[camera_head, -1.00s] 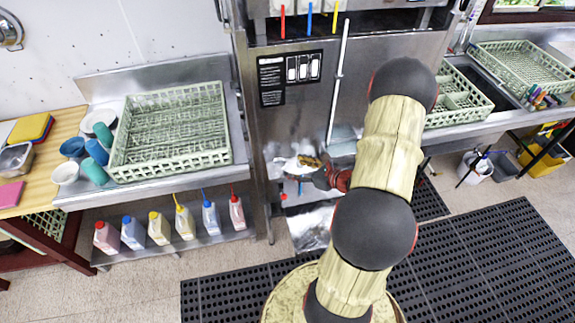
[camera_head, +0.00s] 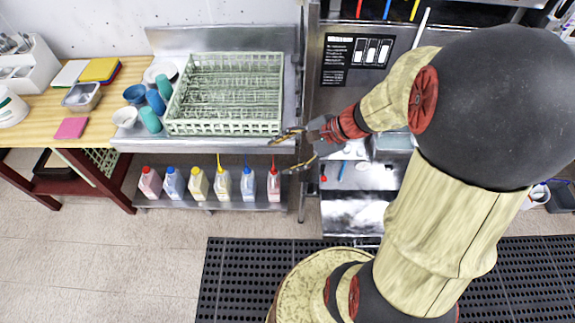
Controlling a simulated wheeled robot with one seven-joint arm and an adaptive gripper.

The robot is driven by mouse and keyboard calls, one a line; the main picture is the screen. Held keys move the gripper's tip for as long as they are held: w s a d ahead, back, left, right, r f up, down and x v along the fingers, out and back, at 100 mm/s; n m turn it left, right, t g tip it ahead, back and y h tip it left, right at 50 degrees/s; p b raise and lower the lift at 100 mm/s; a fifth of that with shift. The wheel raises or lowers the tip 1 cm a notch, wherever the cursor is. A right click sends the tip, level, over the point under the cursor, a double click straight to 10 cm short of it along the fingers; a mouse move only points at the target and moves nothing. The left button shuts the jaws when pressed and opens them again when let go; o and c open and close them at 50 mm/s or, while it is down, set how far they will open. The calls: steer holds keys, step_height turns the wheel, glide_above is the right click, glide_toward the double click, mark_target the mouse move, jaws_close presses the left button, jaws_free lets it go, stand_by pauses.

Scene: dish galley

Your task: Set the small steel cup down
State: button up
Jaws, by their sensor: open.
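My gripper (camera_head: 279,156) is open, with its two fingers spread and pointing left. It appears in front of the right end of the left steel counter (camera_head: 293,105), and nothing shows between the fingers. I cannot make out a small steel cup anywhere in this view. My arm covers much of the right side.
A pale green dish rack (camera_head: 224,128) stands on the left counter and looks empty. Blue and teal cups (camera_head: 155,102) and white bowls (camera_head: 125,117) crowd its left side. Several bottles (camera_head: 198,184) stand on the shelf below. A wooden table (camera_head: 35,133) is at left.

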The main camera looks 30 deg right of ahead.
steer(key=s+a+r+n+h, duration=0.3)
steer(key=s+r+n, duration=0.3)
steer(key=r+n, duration=0.1)
steer(key=s+a+r+n+h, duration=0.3)
steer(key=s+r+n, duration=0.3)
steer(key=n, duration=0.4)
steer(key=shift+a+r+h, duration=0.35)
steer(key=shift+r+h, duration=0.25)
step_height(320, 180, down, 12)
steer(key=b, duration=1.2)
steer(key=shift+c, duration=1)
